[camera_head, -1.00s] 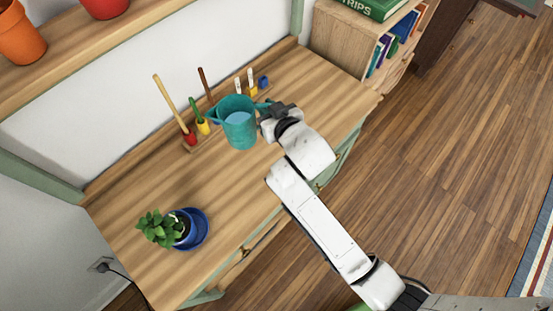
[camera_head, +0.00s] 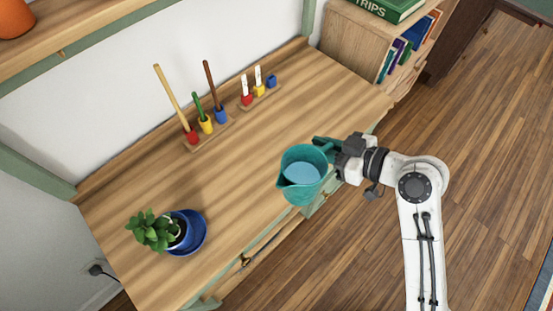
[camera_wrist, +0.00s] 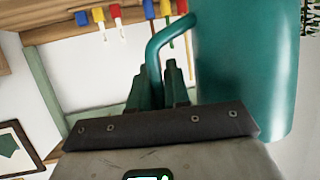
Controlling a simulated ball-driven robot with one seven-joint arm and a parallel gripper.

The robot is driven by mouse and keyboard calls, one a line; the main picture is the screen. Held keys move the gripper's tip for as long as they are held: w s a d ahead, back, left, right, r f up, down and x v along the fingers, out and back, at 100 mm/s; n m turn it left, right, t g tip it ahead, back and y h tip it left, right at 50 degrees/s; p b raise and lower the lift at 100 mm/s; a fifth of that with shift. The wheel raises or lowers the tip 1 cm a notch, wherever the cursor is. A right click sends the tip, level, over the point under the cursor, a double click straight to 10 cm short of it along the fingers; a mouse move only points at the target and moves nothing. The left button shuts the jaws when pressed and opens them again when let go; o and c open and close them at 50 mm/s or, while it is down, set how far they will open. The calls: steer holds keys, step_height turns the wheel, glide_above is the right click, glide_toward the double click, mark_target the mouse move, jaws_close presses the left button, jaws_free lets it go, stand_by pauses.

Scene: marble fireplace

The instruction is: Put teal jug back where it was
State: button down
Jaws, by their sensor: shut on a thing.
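The teal jug (camera_head: 300,183) shows light blue inside, seen from above in the head view. It is near the front edge of the wooden desk (camera_head: 225,170); whether it is clear of the desktop I cannot tell. My gripper (camera_head: 335,148) comes from the right and is shut on the jug's handle. In the wrist view the jug's body (camera_wrist: 248,65) fills the right side, and its handle (camera_wrist: 172,37) runs down between my fingers (camera_wrist: 160,85).
Colored holders with sticks (camera_head: 207,122) and a smaller rack (camera_head: 259,92) stand along the back of the desk. A bookshelf (camera_head: 375,45) is at the back right. The desk's middle is bare.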

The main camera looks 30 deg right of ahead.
steer(key=shift+w+a+f+p, duration=0.1)
steer(key=shift+w+f+p, duration=0.5)
steer(key=shift+w+f, duration=2.75)
steer(key=shift+w+f+p, duration=0.55)
steer(key=shift+w+f, duration=2.45)
steer(key=shift+w, duration=0.5)
steer(key=shift+f, duration=0.1)
steer(key=c, duration=1.1)
jaws_free()
